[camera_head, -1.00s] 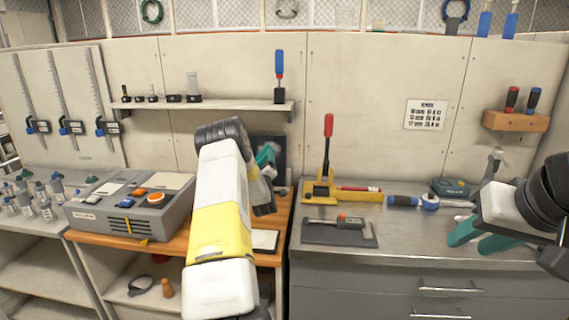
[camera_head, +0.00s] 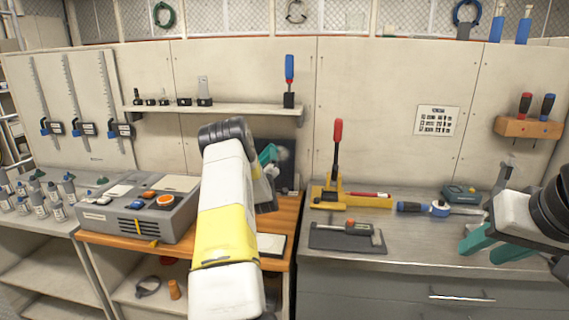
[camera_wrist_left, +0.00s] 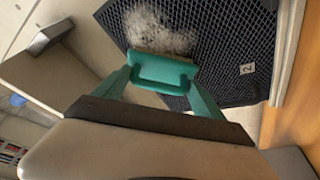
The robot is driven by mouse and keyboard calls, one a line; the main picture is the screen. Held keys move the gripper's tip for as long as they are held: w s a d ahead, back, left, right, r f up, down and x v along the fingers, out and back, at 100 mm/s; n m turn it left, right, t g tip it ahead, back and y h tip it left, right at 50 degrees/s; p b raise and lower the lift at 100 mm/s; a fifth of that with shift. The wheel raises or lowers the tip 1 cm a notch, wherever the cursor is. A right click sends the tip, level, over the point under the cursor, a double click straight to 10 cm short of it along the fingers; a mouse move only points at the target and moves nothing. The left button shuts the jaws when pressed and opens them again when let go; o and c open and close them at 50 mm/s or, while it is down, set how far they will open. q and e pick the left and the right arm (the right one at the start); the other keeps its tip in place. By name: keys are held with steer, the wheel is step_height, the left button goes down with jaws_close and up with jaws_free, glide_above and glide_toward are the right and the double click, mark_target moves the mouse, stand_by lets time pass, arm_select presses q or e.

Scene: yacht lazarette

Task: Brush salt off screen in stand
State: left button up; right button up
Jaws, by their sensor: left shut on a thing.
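The screen (camera_wrist_left: 235,40) is a dark mesh panel with a small numbered tag. White salt (camera_wrist_left: 155,28) lies in a patch on its mesh. In the head view the screen (camera_head: 288,170) stands upright at the back of the wooden bench, partly hidden by my left arm. My left gripper (camera_wrist_left: 160,88) is shut on a teal brush (camera_wrist_left: 163,72), whose bristle side faces the screen at the lower edge of the salt; I cannot tell whether it touches. In the head view my left gripper (camera_head: 268,165) is mostly hidden. My right gripper (camera_head: 494,245) is open and empty over the metal counter.
A grey box with buttons (camera_head: 150,215) stands on the wooden bench (camera_head: 120,244) at left. A yellow press with a red handle (camera_head: 337,160), a dark tray (camera_head: 345,240) and a blue-handled tool (camera_head: 425,208) lie on the metal counter (camera_head: 410,255). A shelf (camera_head: 225,109) hangs above.

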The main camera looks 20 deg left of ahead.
arm_select(q)
steer(key=w+d, duration=0.2)
steer(key=d, duration=0.7)
steer(key=shift+w+d, duration=0.2)
steer(key=shift+d, duration=0.1)
stand_by(0.5)
steer(key=shift+s+d, duration=0.2)
steer(key=shift+s, duration=0.75)
steer(key=shift+s+d, duration=0.25)
steer(key=shift+s, duration=0.75)
steer(key=shift+s+d, duration=0.2)
steer(key=shift+s, duration=0.75)
steer(key=s, duration=0.3)
steer(key=shift+d, duration=0.35)
